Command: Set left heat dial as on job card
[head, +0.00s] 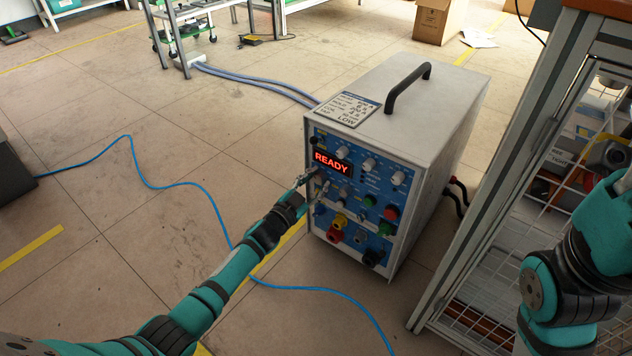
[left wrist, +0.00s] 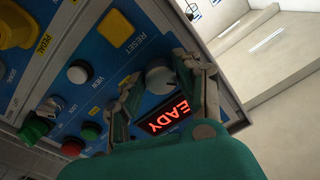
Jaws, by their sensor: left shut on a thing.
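The induction heater (head: 352,235) stands on the floor, its blue front panel full of dials and buttons. Its red display (head: 332,163) reads READY. The job card (head: 347,109) lies on its top; "LOW" is readable, but the smaller lines are hard to read. My left gripper (head: 319,181) is at the panel, just below the left end of the display. In the left wrist view its fingers are shut on a pale grey dial (left wrist: 158,78), one on each side. The dial's scale is not readable. My right arm shows at the right edge; its gripper is out of view.
A metal-framed bench and wire rack (head: 500,240) stand close to the heater's right. A blue cable (head: 180,183) runs over the floor at the left. A cardboard box (head: 438,20) is at the back. The floor left of the heater is mostly clear.

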